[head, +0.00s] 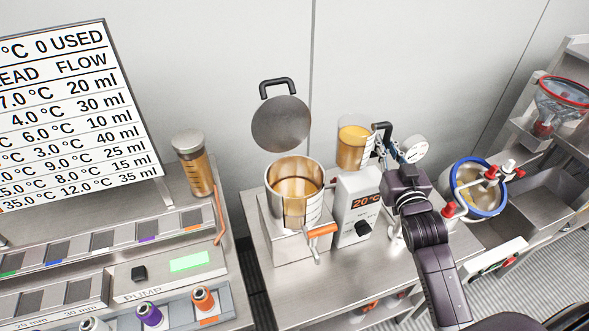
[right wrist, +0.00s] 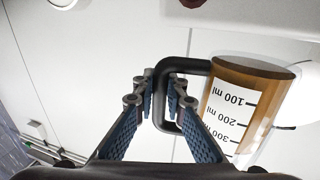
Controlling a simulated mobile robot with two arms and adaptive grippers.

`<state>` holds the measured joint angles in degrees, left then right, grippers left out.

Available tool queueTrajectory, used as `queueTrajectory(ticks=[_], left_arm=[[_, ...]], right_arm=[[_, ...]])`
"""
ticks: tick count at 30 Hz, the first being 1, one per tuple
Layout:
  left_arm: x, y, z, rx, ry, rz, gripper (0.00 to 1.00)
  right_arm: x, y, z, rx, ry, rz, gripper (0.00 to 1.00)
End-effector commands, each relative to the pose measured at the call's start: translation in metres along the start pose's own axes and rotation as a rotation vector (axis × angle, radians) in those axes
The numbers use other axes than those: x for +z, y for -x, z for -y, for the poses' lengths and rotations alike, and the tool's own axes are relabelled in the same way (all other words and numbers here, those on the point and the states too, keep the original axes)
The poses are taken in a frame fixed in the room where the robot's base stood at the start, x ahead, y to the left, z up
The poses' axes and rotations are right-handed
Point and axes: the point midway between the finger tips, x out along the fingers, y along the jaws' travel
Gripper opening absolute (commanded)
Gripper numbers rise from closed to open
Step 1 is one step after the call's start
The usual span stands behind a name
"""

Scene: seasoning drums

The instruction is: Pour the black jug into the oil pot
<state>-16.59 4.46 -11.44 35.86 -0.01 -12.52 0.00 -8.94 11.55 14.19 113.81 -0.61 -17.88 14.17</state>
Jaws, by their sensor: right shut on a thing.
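The black jug, a clear measuring jug with a black handle and amber liquid (head: 352,147), is upright at the top of the white device reading 20 °C. I cannot tell whether it touches that device. My right gripper (head: 386,146) is shut on its black handle, at the jug's right side. In the right wrist view the fingers (right wrist: 160,92) are around the handle, and the jug (right wrist: 240,100) shows its ml scale. The oil pot (head: 294,177) is an open steel pot to the left of the jug, with an orange-handled tap in front. My left gripper is not in view.
A round lid (head: 281,124) is raised behind the pot. The white device (head: 357,205) stands close to the pot's right. A blue-rimmed drum (head: 481,211) with red knobs is at the right. A tall amber container (head: 193,165) and a sign (head: 75,110) are at the left.

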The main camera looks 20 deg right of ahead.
Motion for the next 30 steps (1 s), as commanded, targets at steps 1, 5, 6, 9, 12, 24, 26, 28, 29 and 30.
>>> queueTrajectory(ticks=[1, 5, 6, 9, 12, 24, 26, 28, 29, 30], left_arm=[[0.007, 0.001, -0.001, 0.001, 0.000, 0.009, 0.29], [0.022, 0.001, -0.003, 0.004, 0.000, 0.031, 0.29], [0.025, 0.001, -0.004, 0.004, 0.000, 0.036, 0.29], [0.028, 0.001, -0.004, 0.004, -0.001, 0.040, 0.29], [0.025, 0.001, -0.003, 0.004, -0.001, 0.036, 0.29], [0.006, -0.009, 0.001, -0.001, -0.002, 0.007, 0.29], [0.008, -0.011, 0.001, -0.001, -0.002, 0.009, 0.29], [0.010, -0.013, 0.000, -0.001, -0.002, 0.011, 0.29], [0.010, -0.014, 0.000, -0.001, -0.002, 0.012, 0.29], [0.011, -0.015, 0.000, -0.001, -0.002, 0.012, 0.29]], right_arm=[[-0.003, 0.000, 0.000, -0.001, -0.002, -0.006, 0.00], [-0.003, 0.000, 0.000, -0.001, -0.001, -0.005, 0.00], [-0.003, 0.000, 0.000, -0.001, 0.001, -0.005, 0.00], [-0.005, 0.000, 0.001, -0.001, 0.016, -0.008, 0.00], [-0.010, 0.000, 0.002, -0.001, 0.043, -0.014, 0.00], [-0.029, 0.002, 0.009, 0.000, 0.228, -0.049, 0.00], [-0.031, 0.002, 0.011, 0.000, 0.257, -0.056, 0.00], [-0.034, 0.003, 0.013, 0.000, 0.293, -0.062, 0.00], [-0.035, 0.003, 0.015, 0.000, 0.306, -0.065, 0.00], [-0.036, 0.003, 0.015, 0.000, 0.326, -0.069, 0.00]])
